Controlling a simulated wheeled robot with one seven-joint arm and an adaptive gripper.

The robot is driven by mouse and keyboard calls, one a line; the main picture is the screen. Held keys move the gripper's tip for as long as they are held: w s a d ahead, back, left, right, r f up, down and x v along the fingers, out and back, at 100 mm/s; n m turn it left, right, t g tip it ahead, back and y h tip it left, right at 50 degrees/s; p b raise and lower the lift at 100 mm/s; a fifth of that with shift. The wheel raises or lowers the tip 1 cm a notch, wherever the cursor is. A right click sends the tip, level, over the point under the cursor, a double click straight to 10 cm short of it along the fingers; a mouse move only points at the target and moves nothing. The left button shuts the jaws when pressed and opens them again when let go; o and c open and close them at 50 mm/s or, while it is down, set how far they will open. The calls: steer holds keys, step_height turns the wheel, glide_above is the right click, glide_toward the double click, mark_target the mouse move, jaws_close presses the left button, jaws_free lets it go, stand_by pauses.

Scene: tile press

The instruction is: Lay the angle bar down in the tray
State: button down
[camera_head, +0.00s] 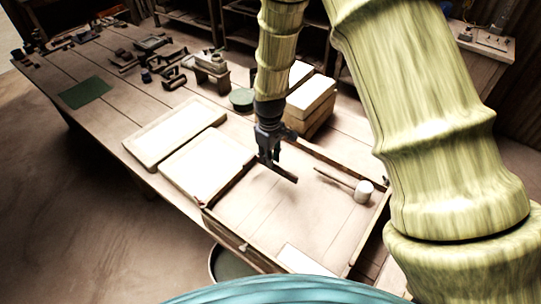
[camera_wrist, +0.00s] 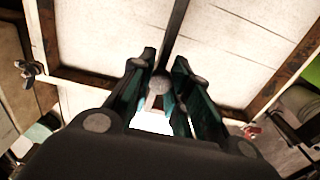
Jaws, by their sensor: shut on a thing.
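The angle bar (camera_head: 284,174) is a short dark strip held in my gripper (camera_head: 268,157), sloping down to the right over the tray's far left part. In the wrist view the bar (camera_wrist: 176,32) runs up from between the two fingers (camera_wrist: 165,70), which are shut on it. The tray (camera_head: 237,242) is a wide, shallow box with wooden walls and a pale plank floor; its rim (camera_wrist: 265,98) also shows in the wrist view. The bar appears to be above the tray floor; I cannot tell how far.
A white cylinder (camera_head: 364,191) and a thin stick (camera_head: 334,177) are at the tray's right side. Pale slabs (camera_head: 207,160) lie left of the tray. A stacked block (camera_head: 312,100) and a green round pad (camera_head: 241,98) stand behind. The tray's middle floor is clear.

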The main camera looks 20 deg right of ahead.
steer(key=shift+w+f, duration=0.6)
steer(key=shift+f, duration=0.3)
steer(key=shift+s+f+b, duration=0.35)
steer(key=shift+s+b, duration=0.25)
steer(key=shift+s, duration=0.2)
steer(key=shift+f, duration=0.25)
steer(key=shift+w+f+b, duration=0.15)
steer(key=shift+w+f, duration=0.1)
steer(key=shift+f, duration=0.25)
steer(key=shift+w+f+b, duration=0.15)
steer(key=shift+w+f, duration=0.1)
steer(key=shift+f, duration=0.2)
steer(key=shift+s+r, duration=0.25)
steer(key=shift+s, duration=0.05)
steer(key=shift+w+f, duration=0.15)
steer(key=shift+w, duration=0.05)
steer(key=shift+s+f, duration=0.15)
steer(key=shift+f, duration=0.05)
